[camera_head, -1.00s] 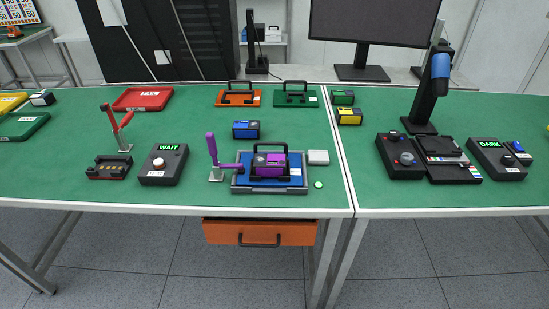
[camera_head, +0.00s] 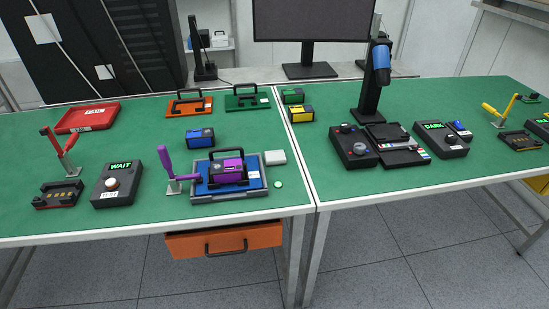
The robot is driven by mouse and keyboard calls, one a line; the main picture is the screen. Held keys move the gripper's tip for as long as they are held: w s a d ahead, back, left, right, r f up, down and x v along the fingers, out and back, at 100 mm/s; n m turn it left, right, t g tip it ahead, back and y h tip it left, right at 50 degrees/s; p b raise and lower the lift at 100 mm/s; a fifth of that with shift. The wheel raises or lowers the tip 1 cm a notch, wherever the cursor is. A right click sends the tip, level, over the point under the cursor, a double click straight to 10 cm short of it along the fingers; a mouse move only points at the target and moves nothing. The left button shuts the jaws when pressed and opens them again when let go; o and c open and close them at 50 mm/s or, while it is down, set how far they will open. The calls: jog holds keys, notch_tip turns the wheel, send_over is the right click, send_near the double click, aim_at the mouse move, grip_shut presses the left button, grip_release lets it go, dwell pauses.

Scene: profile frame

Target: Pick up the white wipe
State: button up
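A small white block-like item (camera_head: 275,157), which looks like the white wipe, lies flat on the green table top just right of the blue plate in the grey tray. Nothing covers it. A small round pale green-white disc (camera_head: 278,184) lies just in front of it. My gripper does not show in the head view.
Left of the wipe, a grey tray (camera_head: 229,195) carries a blue plate and a purple-black device (camera_head: 228,170), with a purple lever clamp (camera_head: 167,166) beside it. A blue block (camera_head: 200,137) lies behind. A table seam runs to the right. An orange drawer (camera_head: 224,240) hangs below.

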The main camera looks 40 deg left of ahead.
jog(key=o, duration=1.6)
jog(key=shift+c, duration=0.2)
